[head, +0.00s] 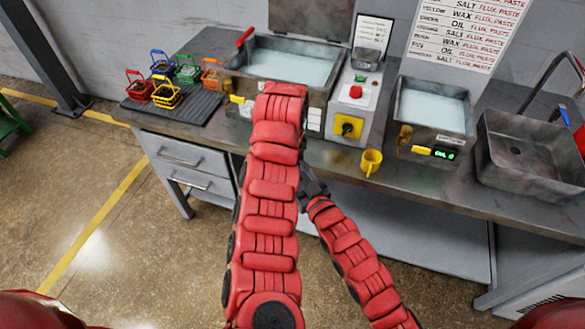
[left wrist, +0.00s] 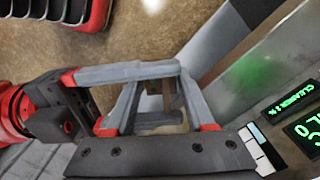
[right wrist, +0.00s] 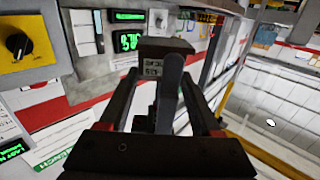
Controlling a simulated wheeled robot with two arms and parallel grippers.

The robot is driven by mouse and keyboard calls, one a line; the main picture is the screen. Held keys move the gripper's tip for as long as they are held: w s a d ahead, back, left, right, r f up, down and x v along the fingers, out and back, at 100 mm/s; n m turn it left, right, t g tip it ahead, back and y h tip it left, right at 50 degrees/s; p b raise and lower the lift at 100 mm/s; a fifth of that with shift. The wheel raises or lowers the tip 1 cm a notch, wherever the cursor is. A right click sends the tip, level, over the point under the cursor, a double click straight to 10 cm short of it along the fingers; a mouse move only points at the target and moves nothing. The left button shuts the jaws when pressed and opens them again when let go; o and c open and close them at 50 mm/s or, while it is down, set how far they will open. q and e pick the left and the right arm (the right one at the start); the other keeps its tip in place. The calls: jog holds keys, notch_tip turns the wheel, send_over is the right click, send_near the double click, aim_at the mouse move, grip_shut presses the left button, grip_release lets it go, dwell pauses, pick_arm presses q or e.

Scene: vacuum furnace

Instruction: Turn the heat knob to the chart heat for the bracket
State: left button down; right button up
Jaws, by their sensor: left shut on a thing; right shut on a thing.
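The heat knob (head: 347,127) looks black on a yellow plate, on the grey control box between the two basins. A black knob on a yellow plate (right wrist: 17,45) also shows at the left of the right wrist view, apart from my gripper. My right gripper (right wrist: 172,95) is shut on a dark grey piece (right wrist: 152,72) with a small printed label. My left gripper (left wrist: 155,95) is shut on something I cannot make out. A wall chart (head: 465,30) lists wax, oil, salt and flux paste. The knob's setting is not readable, and no bracket is clearly recognisable.
Several coloured wire baskets (head: 165,90) stand on a dark mat at the left. Two liquid-filled basins (head: 290,66) and a sink (head: 530,150) line the bench. My arms hide the bench's middle front.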

pick_arm(q)
jog(key=shift+c, duration=0.9)
grip_release()
jog(key=shift+d, duration=0.15)
